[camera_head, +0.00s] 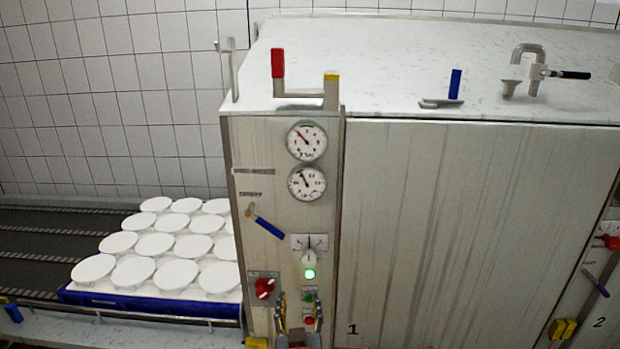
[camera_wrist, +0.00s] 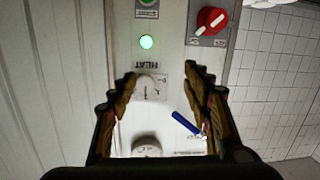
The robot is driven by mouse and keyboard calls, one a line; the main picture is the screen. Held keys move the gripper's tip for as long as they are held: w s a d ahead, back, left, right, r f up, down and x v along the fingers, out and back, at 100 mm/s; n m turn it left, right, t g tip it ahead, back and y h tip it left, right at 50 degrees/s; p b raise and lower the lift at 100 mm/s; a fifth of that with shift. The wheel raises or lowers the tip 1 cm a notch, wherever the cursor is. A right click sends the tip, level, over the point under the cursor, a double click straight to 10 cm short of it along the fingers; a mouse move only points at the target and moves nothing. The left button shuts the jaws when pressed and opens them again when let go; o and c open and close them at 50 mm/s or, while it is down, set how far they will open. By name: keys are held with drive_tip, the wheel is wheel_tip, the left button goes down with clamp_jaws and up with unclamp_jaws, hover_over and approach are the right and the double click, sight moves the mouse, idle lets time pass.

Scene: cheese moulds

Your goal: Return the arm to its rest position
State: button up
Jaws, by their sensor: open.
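My gripper (camera_head: 299,300) shows at the bottom of the head view, in front of the lower part of a grey control panel (camera_head: 262,200). Its two fingers stand apart on either side of the small buttons. In the wrist view my gripper (camera_wrist: 160,72) is open and empty, with the panel upside down behind it. A dial knob marked HEAT (camera_wrist: 150,88) shows between the fingers, and a lit green lamp (camera_wrist: 147,42) shows beyond the tips. I cannot tell how far the fingers are from the panel. Most of my arm is out of view.
The panel carries two gauges (camera_head: 306,142), a blue lever (camera_head: 268,228) and a red switch (camera_head: 265,288). A large vat (camera_head: 450,220) stands to the right, with a tap (camera_head: 530,60) on top. White moulds (camera_head: 153,245) fill a blue tray (camera_head: 150,303) on the left.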

drive_tip(key=s+a+f+n+g+y, duration=0.25)
drive_tip(key=s+a+f+g, duration=0.3)
drive_tip(key=f, duration=0.35)
drive_tip(key=s+d+f+g+y+b, duration=0.1)
drive_tip(key=s+f+g+b, duration=0.25)
drive_tip(key=s, duration=0.45)
drive_tip(key=s+d+m+h+b, duration=0.1)
drive_tip(key=s+d+b, duration=0.3)
drive_tip(key=d, duration=0.4)
drive_tip(key=s+d+m+g+h+b, duration=0.1)
drive_tip(key=s+d+b, duration=0.3)
drive_tip(key=d, duration=0.5)
drive_tip(key=s+d+m+h+b, duration=0.2)
drive_tip(key=s+d+b, duration=0.3)
drive_tip(key=d, duration=0.4)
drive_tip(key=shift+f+g+b, duration=0.3)
drive_tip(key=shift+g+b, duration=0.1)
drive_tip(key=shift+b, duration=0.5)
drive_tip(key=shift+s+d, duration=0.1)
drive_tip(key=shift+d, duration=0.05)
